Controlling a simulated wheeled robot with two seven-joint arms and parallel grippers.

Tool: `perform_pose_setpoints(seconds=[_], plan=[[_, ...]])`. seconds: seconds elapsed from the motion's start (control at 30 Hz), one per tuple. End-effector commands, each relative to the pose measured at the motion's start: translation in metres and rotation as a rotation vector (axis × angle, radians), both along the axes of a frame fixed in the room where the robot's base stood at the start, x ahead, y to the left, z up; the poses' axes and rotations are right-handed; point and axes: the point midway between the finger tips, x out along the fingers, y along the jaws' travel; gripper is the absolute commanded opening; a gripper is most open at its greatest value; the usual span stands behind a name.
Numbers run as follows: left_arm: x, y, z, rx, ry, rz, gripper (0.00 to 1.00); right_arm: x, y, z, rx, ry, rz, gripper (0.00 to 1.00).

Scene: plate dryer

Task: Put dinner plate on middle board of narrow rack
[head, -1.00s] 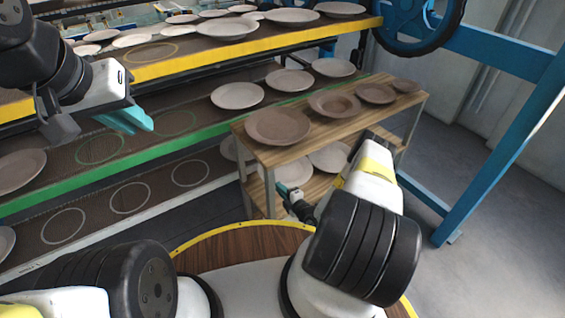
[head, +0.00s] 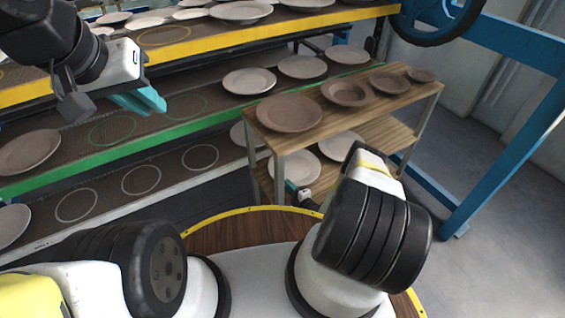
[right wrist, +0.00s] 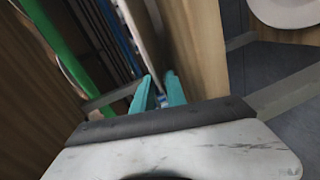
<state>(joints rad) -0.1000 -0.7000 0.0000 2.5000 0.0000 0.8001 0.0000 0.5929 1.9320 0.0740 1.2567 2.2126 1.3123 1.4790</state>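The narrow wooden rack (head: 411,88) stands right of centre in the head view. A large brown dinner plate (head: 289,113) lies flat at the near end of its top board, with smaller brown dishes behind. Pale plates (head: 296,167) lie on a lower board, partly hidden. My right gripper (head: 297,192) is low at the rack's near side, mostly hidden by my arm. In the right wrist view its teal fingers (right wrist: 160,92) stand apart with no plate seen between them. My left gripper (head: 140,102) hangs above the green-edged board, its fingers slightly apart and empty.
A wide tiered dryer has yellow-edged (head: 200,46), green-edged (head: 110,153) and white-edged (head: 160,200) boards with plates and empty ring marks. A blue frame (head: 505,150) and wheel (head: 437,20) stand at the right. Grey floor (head: 510,230) lies clear at right.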

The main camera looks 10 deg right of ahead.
Motion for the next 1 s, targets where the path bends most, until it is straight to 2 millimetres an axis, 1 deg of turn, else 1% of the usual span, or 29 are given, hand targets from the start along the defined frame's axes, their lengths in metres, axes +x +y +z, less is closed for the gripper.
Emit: perform_pose_setpoints(seconds=[0.03, 0.07, 0.4, 0.47, 0.57, 0.8, 1.0], plan=[[0.000, 0.000, 0.000, 0.000, 0.000, 0.000, 0.17, 0.000, 0.000, 0.000, 0.000, -0.001, 0.000, 0.29], [0.000, 0.000, 0.000, 0.000, 0.000, 0.000, 0.17, 0.000, 0.000, 0.000, 0.000, -0.001, 0.000, 0.33], [0.000, 0.000, 0.000, 0.000, 0.000, 0.000, 0.17, 0.000, 0.000, 0.002, -0.001, 0.000, 0.001, 0.33], [0.000, 0.000, 0.000, 0.000, 0.000, 0.000, 0.17, -0.004, -0.002, 0.002, -0.001, 0.001, -0.001, 0.33], [0.000, 0.000, 0.000, 0.000, 0.000, 0.000, 0.17, -0.016, -0.007, 0.004, 0.001, 0.002, -0.002, 0.33], [0.000, 0.000, 0.000, 0.000, 0.000, 0.000, 0.17, -0.064, -0.026, 0.014, 0.002, 0.002, -0.004, 0.33], [0.000, 0.000, 0.000, 0.000, 0.000, 0.000, 0.17, -0.096, -0.038, 0.020, 0.001, 0.000, -0.001, 0.33]])
